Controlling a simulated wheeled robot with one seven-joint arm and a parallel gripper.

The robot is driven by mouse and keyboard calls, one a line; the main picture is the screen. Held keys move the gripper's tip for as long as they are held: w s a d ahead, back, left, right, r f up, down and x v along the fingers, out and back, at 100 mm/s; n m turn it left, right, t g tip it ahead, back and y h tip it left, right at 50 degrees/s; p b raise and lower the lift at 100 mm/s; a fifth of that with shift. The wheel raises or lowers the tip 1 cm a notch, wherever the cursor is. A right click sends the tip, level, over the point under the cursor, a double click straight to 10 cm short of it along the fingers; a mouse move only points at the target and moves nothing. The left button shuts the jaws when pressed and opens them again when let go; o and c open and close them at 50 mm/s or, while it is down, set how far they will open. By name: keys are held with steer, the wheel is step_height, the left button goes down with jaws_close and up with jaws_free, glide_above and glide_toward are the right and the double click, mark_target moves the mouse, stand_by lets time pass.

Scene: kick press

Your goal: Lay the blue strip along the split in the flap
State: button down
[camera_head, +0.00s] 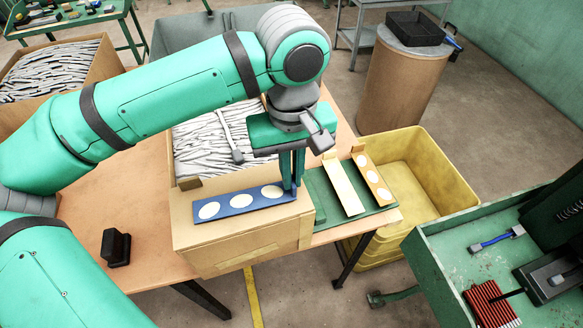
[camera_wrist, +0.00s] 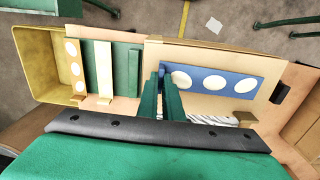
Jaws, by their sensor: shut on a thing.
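The blue strip (camera_head: 238,202), with white ovals along it, lies lengthwise over the near flap (camera_head: 184,232) of an open cardboard box. My gripper (camera_head: 291,187) points down and is shut on the strip's right end. In the wrist view, my gripper (camera_wrist: 166,92) is at the left end of the blue strip (camera_wrist: 222,80), and the flap (camera_wrist: 205,55) shows around it. The strip looks nearly flat and in line with the flap; I cannot tell whether it touches all along. No split shows; the strip may cover it.
A green tray (camera_head: 322,197) right of the box holds a cream strip (camera_head: 341,185) and an orange strip with white ovals (camera_head: 372,178). A yellow bin (camera_head: 440,165) stands beyond. A black block (camera_head: 116,247) sits on the table (camera_head: 150,215) at left, with bare tabletop around it.

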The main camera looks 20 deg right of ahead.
steer(key=shift+d, duration=0.1)
steer(key=c, duration=1.8)
jaws_free()
steer(key=shift+s, duration=0.1)
steer(key=shift+c, duration=0.2)
step_height(320, 180, up, 11)
steer(key=shift+r, duration=0.1)
step_height(320, 180, up, 7)
steer(key=shift+f, duration=0.2)
stand_by(0.6)
